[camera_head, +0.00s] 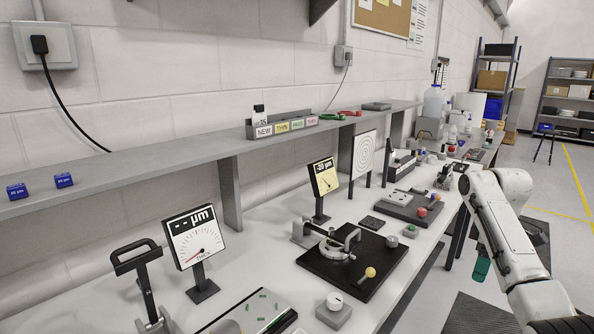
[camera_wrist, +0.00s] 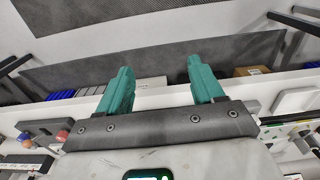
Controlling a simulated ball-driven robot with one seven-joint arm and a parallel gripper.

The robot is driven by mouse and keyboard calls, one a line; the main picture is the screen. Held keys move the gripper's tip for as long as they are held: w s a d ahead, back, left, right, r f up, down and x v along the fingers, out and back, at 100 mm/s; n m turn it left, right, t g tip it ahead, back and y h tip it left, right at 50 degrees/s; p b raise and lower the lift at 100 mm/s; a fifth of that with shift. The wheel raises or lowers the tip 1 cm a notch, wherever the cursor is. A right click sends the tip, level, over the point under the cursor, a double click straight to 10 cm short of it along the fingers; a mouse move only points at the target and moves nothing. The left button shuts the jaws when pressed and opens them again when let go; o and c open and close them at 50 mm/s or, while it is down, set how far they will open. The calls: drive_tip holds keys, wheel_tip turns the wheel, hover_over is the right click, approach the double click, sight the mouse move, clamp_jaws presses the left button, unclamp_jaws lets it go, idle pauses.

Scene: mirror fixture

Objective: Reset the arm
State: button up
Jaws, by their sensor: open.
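My gripper (camera_wrist: 161,88) shows in the wrist view with its two green fingers apart and nothing between them. In the head view, my white arm is at the right, bent over the bench's front side. A green part of my gripper (camera_head: 481,268) hangs below the arm, beside the bench and over the floor. The fingertips are not clear in the head view. The mirror fixture (camera_head: 338,262), a black plate with a metal ring clamp and a yellow-knobbed lever, stands on the bench, left of my arm and apart from it.
A dial gauge (camera_head: 194,238) and a smaller gauge (camera_head: 324,177) stand on the bench. A grey shelf (camera_head: 140,166) runs along the wall with two blue boxes (camera_head: 64,180) and a labelled rack (camera_head: 283,125). Floor right of the bench looks free near the yellow line (camera_head: 577,172).

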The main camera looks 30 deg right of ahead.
drive_tip(key=s+a+f+m, duration=0.1)
drive_tip(key=a+f, duration=0.6)
drive_tip(key=a, duration=0.3)
drive_tip(key=a+f+y, duration=0.1)
drive_tip(key=a+f, duration=0.6)
drive_tip(key=a, duration=0.2)
drive_tip(key=s+a+f+m, duration=0.1)
drive_tip(key=a+f, duration=0.5)
drive_tip(key=a, duration=0.4)
drive_tip(key=s+a+f+m, duration=0.2)
drive_tip(key=s+a+f, duration=0.2)
drive_tip(key=s+a, duration=0.6)
drive_tip(key=s+r+m+h, duration=0.1)
drive_tip(key=s, duration=1.2)
drive_tip(key=shift+r+t, duration=0.4)
